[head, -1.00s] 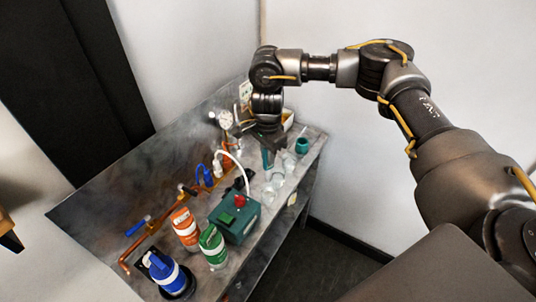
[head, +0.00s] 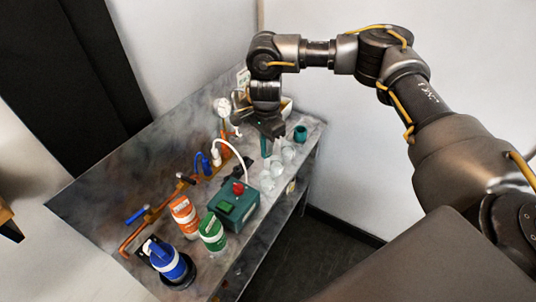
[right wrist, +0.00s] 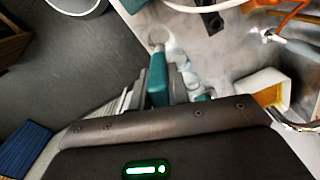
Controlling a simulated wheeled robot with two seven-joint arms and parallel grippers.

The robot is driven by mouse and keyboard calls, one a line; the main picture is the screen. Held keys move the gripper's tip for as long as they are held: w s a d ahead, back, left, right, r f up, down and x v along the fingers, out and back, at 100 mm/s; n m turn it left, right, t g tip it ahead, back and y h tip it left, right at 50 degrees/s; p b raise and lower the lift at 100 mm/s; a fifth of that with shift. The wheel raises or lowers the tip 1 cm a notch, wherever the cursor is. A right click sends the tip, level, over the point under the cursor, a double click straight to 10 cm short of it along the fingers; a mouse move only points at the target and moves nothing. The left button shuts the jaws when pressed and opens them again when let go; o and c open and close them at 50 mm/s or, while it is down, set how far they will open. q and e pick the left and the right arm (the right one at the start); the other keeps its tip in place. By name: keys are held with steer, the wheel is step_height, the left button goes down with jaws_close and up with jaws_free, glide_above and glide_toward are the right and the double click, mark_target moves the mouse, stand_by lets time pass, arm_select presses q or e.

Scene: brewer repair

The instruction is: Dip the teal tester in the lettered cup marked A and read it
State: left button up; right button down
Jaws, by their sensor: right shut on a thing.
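My right gripper (head: 267,134) is over the far right part of the bench, shut on the teal tester (head: 264,146), which points down. The tester also shows in the right wrist view (right wrist: 157,80), between the fingers. A row of clear cups stands beside it on the bench: a near cup (head: 267,181), a middle cup (head: 277,168) and a far cup (head: 288,154). Cups also show past the tester in the right wrist view (right wrist: 160,37). I cannot read any letters on them. I cannot tell whether the tester's tip is in or beside a cup. My left gripper is not in view.
A teal pot (head: 300,133) stands right of the cups. A green box with a red knob (head: 237,207), orange (head: 184,215), green (head: 212,232) and blue (head: 165,258) containers, a gauge (head: 221,105) and copper piping (head: 150,217) crowd the bench. Its front edge is close to the cups.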

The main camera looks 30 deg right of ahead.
steer(key=t+b, duration=0.1)
steer(key=b, duration=0.1)
steer(key=t+b, duration=0.2)
steer(key=b, duration=0.1)
steer(key=t+b, duration=0.2)
steer(key=shift+f+b, duration=0.35)
steer(key=shift+b, duration=0.05)
steer(key=shift+r+t+b, duration=0.25)
steer(key=shift+t+b, duration=0.1)
steer(key=shift+t, duration=0.25)
steer(key=shift+r, duration=0.15)
stand_by(0.3)
